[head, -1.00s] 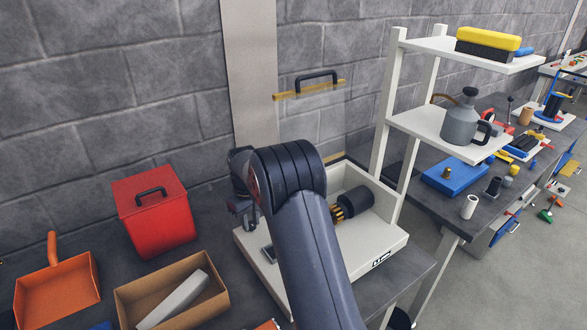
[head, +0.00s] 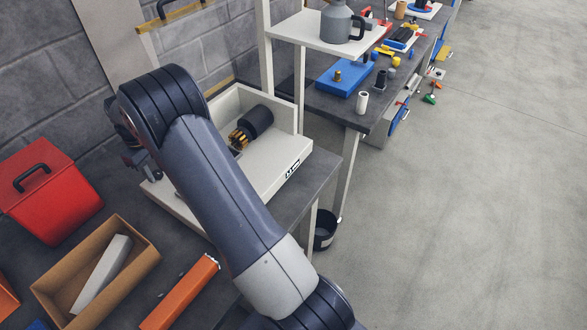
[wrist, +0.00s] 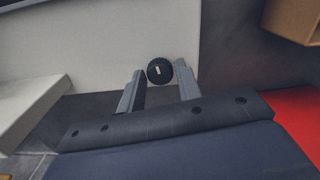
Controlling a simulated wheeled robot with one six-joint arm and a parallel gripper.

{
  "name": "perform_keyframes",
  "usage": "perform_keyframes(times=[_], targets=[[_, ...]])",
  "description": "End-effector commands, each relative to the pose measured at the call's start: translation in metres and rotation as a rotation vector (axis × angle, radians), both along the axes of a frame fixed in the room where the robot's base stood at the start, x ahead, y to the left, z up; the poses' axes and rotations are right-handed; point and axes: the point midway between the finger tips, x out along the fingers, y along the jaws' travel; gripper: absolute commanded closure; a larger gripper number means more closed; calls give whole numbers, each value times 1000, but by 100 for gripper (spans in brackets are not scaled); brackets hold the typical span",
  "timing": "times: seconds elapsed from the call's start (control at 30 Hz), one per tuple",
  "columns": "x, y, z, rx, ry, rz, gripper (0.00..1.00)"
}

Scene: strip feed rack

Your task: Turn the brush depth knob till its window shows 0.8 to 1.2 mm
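A round black knob (wrist: 160,71) with a small white mark shows in the wrist view against a white panel. My gripper (wrist: 159,76) has its two grey fingers spread, one on each side of the knob, with a narrow gap visible at each side. In the head view my arm hides the knob, and my gripper (head: 137,165) is partly hidden at the machine's left side. The white machine (head: 262,186) holds a gold-bristled brush (head: 240,137) on a black cylinder (head: 258,121). A small black-and-white window (head: 293,170) is on its front edge; its reading is too small to tell surely.
A red lidded box (head: 50,205), a cardboard box (head: 143,262) holding a pale bar, and an orange bar (head: 180,294) are on the dark bench at left. A white shelf (head: 315,38) carries a grey can. A black bin (head: 325,230) stands below. The floor at right is clear.

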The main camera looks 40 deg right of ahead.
Motion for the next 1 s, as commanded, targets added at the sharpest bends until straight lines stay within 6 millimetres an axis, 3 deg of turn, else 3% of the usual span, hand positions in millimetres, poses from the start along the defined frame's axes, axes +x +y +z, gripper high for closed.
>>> perform_keyframes(times=[0.7, 1.0], targets=[[0, 0, 56, 0, -2, 0, 67], [0, 0, 60, 0, -1, 0, 67]])
